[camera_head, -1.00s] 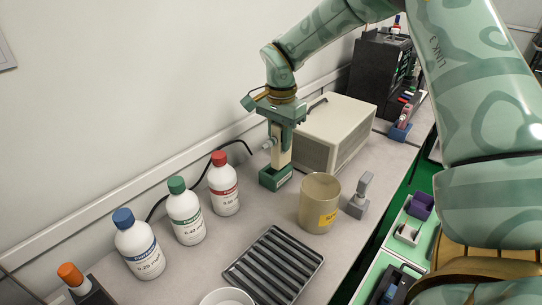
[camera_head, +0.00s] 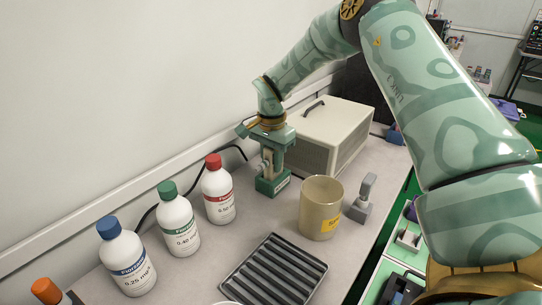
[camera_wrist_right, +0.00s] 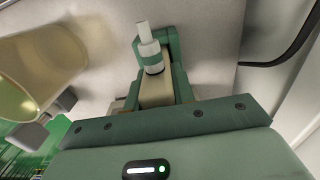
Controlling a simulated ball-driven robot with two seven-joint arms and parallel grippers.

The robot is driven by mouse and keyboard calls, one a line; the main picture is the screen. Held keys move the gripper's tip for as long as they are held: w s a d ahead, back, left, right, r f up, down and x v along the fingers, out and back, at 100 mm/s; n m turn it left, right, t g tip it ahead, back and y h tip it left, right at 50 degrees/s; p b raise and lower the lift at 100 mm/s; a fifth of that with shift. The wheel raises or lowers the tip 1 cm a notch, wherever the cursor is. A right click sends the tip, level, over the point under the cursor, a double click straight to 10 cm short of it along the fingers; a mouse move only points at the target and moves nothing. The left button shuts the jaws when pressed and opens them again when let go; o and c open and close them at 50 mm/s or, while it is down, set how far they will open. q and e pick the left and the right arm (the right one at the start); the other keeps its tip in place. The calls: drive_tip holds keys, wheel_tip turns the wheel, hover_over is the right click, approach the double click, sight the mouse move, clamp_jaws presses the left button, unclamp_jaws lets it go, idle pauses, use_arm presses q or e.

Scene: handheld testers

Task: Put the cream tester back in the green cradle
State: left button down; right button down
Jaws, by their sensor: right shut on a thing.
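My right gripper (camera_head: 270,148) is shut on the cream tester (camera_head: 271,166), directly above the green cradle (camera_head: 272,185) by the wall. The tester stands roughly upright, and its lower end meets or overlaps the cradle's top in the head view. I cannot tell how deep it sits. In the right wrist view the cream body of the tester (camera_wrist_right: 156,92) shows between the green fingers, with its pale nozzle (camera_wrist_right: 147,45) pointing away. The gripper hides much of the tester. My left gripper is not in view.
A cream box with a handle (camera_head: 335,125) stands close behind the cradle. A beige beaker (camera_head: 320,215) and a grey stand (camera_head: 362,200) are to the right. Bottles with red (camera_head: 218,190), green (camera_head: 177,225) and blue (camera_head: 126,260) caps stand left. A black ribbed tray (camera_head: 273,270) lies in front.

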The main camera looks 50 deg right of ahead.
drive_tip(key=c, duration=1.2)
unclamp_jaws()
drive_tip(key=shift+f, duration=0.1)
drive_tip(key=shift+o, duration=0.2)
wheel_tip(320, 180, up, 12)
drive_tip(key=p, duration=0.3)
drive_tip(key=shift+f, duration=0.25)
drive_tip(key=shift+r+p, duration=0.3)
drive_tip(key=shift+r, duration=0.15)
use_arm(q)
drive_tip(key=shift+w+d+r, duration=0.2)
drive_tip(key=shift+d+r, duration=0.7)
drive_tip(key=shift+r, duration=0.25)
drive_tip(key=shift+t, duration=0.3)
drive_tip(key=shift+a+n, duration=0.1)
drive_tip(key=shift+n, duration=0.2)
